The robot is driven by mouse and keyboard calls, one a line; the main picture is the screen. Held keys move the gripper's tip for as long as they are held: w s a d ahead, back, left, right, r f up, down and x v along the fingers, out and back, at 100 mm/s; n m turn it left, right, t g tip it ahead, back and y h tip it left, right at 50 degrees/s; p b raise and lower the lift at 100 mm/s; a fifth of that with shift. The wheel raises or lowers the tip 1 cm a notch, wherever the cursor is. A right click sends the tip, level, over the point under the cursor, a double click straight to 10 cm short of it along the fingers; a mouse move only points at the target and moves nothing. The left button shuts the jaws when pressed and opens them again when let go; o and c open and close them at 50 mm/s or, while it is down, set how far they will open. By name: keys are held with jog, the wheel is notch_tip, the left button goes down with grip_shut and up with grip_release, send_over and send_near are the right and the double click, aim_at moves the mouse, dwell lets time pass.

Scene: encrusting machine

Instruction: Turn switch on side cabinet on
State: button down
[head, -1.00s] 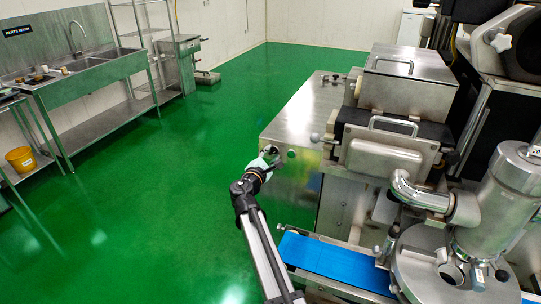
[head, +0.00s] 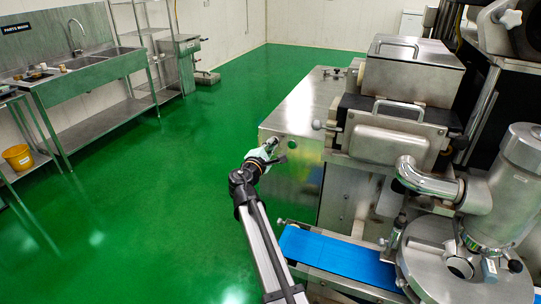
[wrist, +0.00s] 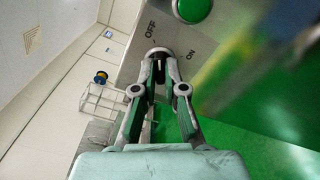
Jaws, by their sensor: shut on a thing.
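The side cabinet (head: 300,112) is a steel box at the middle of the head view, with a green button (head: 292,144) on its front face. In the wrist view its panel (wrist: 212,40) carries OFF and ON labels and the green button (wrist: 194,8). The switch (wrist: 158,54) is a round grey collar with a dark knob, below the labels. My gripper (wrist: 160,82) is at the switch, its fingers closed around the knob, whose front is partly hidden. In the head view my gripper (head: 269,149) is against the cabinet's front, left of the green button, and hides the switch.
A blue conveyor belt (head: 338,258) lies right of my arm. The large steel machine (head: 398,140) adjoins the cabinet on the right. Open green floor (head: 165,190) lies to the left, with a sink bench (head: 95,75) beyond.

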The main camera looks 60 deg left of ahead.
jog(key=m+b, duration=1.5)
jog(key=b, duration=1.1)
jog(key=shift+r+m, duration=0.15)
jog(key=shift+m, duration=0.25)
jog(key=c, duration=1.2)
grip_release()
jog(key=shift+c, duration=0.2)
jog(key=v, duration=1.2)
